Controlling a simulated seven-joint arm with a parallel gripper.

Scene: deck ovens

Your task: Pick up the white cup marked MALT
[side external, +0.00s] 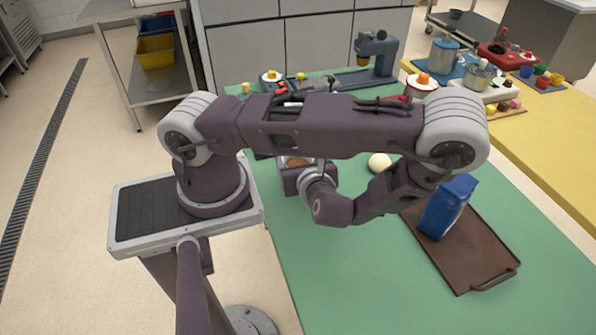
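I cannot make out a white cup marked MALT in the side external view; no such lettering is readable, and my arm covers part of the table. My arm reaches over the green table (330,285) and folds back at the elbow. My gripper (297,172) is low over the table, left of the middle, partly behind my wrist and under my upper arm. Its fingertips are not clear, so I cannot tell whether it is open, shut or holding something. A small brown patch shows at its top.
A blue carton (447,207) stands on a brown tray (482,262) at the right. A pale ball (379,163) lies behind my forearm. A grey machine (376,56) and a white round item with an orange top (421,84) stand at the back. The front table is clear.

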